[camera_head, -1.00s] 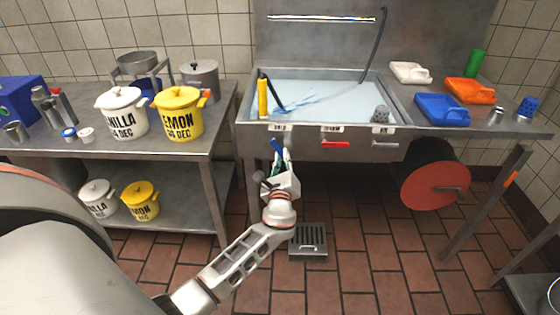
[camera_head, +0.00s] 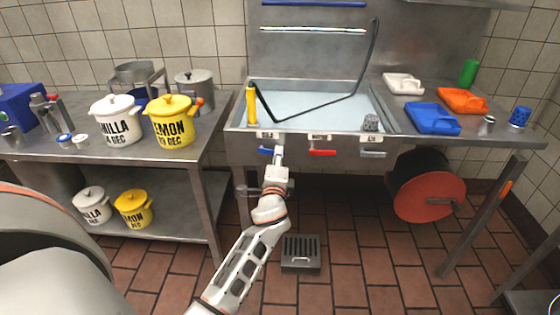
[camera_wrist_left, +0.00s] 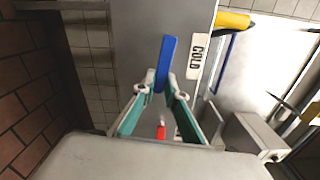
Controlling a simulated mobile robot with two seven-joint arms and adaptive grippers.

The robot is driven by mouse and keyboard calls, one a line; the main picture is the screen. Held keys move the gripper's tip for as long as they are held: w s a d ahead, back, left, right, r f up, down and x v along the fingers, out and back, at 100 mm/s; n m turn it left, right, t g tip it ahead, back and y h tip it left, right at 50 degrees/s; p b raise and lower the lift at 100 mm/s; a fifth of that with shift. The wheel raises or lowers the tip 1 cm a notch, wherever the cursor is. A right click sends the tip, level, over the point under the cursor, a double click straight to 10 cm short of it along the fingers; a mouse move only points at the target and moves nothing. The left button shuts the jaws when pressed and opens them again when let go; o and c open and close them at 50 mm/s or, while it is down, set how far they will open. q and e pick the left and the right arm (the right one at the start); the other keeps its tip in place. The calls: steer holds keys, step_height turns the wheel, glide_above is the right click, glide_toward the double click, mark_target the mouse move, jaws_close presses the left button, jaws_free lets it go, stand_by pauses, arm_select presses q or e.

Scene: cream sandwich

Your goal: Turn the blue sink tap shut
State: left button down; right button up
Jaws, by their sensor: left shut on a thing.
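The blue tap lever (camera_head: 265,151) is on the front of the sink under the cold label, and lies about level in the head view. In the left wrist view the blue lever (camera_wrist_left: 167,57) stands beside the white COLD label (camera_wrist_left: 198,56). My left gripper (camera_head: 279,150) reaches up to the lever from below. In the wrist view its two fingertips (camera_wrist_left: 162,84) are shut on the lever's near end, one on each side. No blue water splash shows in the sink basin (camera_head: 310,98). My right gripper is not in view.
A red tap lever (camera_head: 322,153) and a grey one (camera_head: 373,154) sit to the right on the same panel. A yellow spray nozzle (camera_head: 251,105) stands at the sink's left. A red hose reel (camera_head: 430,196) hangs below right. A floor drain (camera_head: 300,254) lies below.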

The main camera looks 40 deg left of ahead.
arm_select(q)
steer(key=shift+d+r+n, duration=0.1)
steer(key=shift+r+n, duration=0.25)
steer(key=shift+n, duration=0.55)
steer(key=c, duration=2)
jaws_free()
steer(key=shift+r, duration=0.1)
steer(key=shift+c, duration=0.2)
steer(key=v, duration=0.7)
steer(key=shift+s, duration=0.25)
steer(key=shift+d, duration=0.1)
